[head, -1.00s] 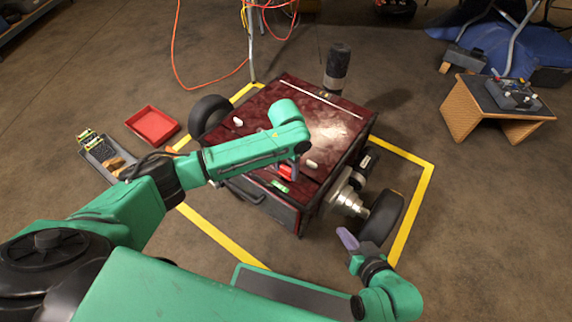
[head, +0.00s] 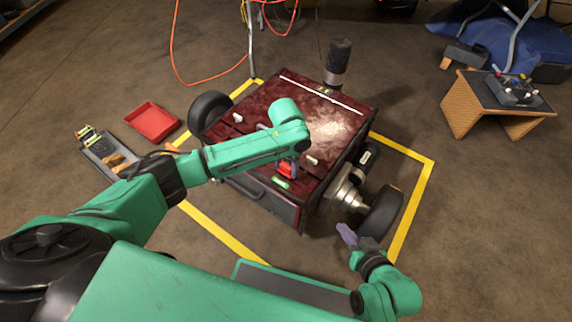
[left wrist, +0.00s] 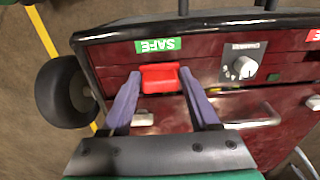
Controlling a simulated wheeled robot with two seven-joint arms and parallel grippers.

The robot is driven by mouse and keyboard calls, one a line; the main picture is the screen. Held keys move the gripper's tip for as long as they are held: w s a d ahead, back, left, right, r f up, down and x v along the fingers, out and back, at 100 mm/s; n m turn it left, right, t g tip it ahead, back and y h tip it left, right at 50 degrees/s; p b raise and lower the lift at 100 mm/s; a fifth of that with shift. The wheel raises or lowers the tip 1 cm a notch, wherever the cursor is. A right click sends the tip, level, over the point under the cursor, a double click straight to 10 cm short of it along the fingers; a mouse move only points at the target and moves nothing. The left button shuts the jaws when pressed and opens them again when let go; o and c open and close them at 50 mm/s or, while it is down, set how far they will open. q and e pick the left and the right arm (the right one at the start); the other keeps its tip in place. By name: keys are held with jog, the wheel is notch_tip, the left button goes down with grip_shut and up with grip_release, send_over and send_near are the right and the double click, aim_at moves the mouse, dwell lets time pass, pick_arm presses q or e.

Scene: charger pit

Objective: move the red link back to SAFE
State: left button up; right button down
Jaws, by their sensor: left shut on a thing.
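The red link (left wrist: 160,78) sits on the dark red top of the cart, right beside the green SAFE label (left wrist: 157,46), which reads upside down in the left wrist view. My left gripper (left wrist: 160,75) has its purple fingers on either side of the red link and is shut on it. In the head view the link (head: 287,168) shows just below my left gripper's wrist, near the green label (head: 281,183); the arm partly hides it. My right gripper (head: 347,236) hangs low in front of the cart, away from the link; its finger gap is unclear.
A grey knob (left wrist: 243,68) and a metal handle (left wrist: 250,118) lie near the link. A red label (left wrist: 314,35) is at the right edge. The cart's wheel (head: 381,214) is near my right gripper. A red tray (head: 152,121) lies on the floor at left.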

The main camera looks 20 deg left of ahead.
pick_arm(q)
jog(key=shift+f, duration=0.95)
pick_arm(e)
jog(key=shift+f, duration=0.15)
pick_arm(q)
jog(key=o, duration=1.4)
jog(key=shift+o, duration=0.2)
notch_tip(320, 180, up, 8)
jog(key=p, duration=0.3)
jog(key=shift+p, duration=0.35)
notch_tip(320, 180, up, 7)
jog(key=p, duration=0.2)
jog(key=shift+f, duration=0.2)
pick_arm(e)
jog(key=s+d+r+g+h, duration=0.5)
jog(key=s+d+r+g, duration=0.1)
jog(key=d, duration=0.6)
notch_tip(320, 180, up, 2)
jog(key=shift+s+d+r+g, duration=0.15)
jog(key=shift+s+g, duration=0.05)
jog(key=shift+g, duration=0.4)
